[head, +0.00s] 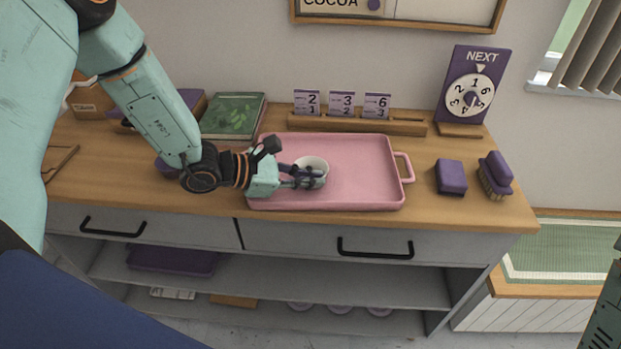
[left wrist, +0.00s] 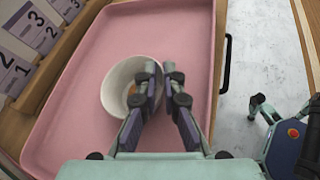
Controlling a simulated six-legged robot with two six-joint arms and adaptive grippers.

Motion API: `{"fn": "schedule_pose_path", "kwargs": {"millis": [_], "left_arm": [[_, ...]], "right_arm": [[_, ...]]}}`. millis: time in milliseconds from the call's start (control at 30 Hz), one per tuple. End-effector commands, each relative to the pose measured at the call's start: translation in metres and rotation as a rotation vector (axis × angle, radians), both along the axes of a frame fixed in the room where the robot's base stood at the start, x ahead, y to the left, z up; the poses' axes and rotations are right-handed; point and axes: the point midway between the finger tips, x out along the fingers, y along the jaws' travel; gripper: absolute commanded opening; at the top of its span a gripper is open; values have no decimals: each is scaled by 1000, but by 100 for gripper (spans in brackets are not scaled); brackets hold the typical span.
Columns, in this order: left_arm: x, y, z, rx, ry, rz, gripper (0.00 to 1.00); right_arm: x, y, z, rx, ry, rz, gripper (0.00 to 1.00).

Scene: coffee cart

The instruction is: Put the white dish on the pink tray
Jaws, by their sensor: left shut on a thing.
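The white dish (head: 313,166) is a small round bowl over the left part of the pink tray (head: 360,178). My left gripper (head: 307,178) reaches in from the left and is shut on the dish's near rim. In the left wrist view the fingers (left wrist: 162,88) pinch the right side of the white dish (left wrist: 113,92), with one finger inside it. The pink tray (left wrist: 75,125) surrounds the dish in that view. I cannot tell whether the dish's base touches the tray. My right gripper is not in view.
A wooden rack with number cards (head: 342,104) stands behind the tray. A green book (head: 233,115) lies at the back left. A purple block (head: 451,176), a brush (head: 495,176) and a purple dial sign (head: 474,88) are to the right. The rest of the tray is bare.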

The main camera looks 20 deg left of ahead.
Motion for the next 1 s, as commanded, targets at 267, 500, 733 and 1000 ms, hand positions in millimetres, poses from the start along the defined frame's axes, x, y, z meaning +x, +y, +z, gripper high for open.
{"fn": "schedule_pose_path", "kwargs": {"millis": [267, 500, 733, 1000], "left_arm": [[1, -1, -1, 1, 1, -2, 0], [0, -1, -1, 0, 2, -1, 26], [0, -1, -1, 0, 2, 0, 31], [-3, 5, 4, -1, 2, 3, 31]], "right_arm": [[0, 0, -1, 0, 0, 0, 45], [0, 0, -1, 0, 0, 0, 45], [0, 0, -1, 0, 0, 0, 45], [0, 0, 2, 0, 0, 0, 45]]}}
